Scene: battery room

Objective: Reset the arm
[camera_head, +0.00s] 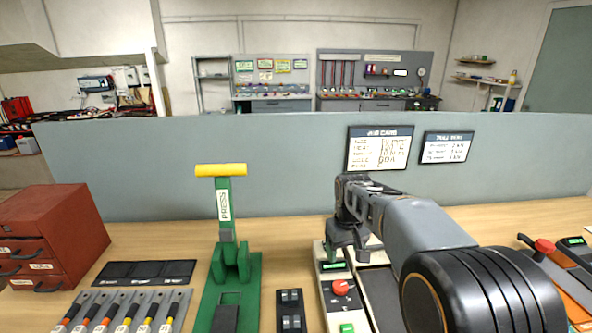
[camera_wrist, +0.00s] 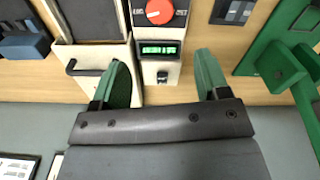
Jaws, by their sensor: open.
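My gripper (camera_head: 348,240) hangs over the bench at the end of my arm, in front of the grey partition. Its green-lined fingers are wide apart and empty in the wrist view (camera_wrist: 165,75). It is above the back end of a cream control box (camera_head: 333,291), which has a red knob (camera_head: 341,287) and a lit green display (camera_wrist: 159,50). I see no contact between the fingers and the box. My forearm hides part of the bench to the right.
A green press (camera_head: 227,265) with a raised yellow handle (camera_head: 220,170) stands left of my gripper. A red drawer cabinet (camera_head: 50,235) is far left, near several handled tools (camera_head: 125,310). An orange device (camera_head: 560,280) is right. The grey partition (camera_head: 285,150) stands behind.

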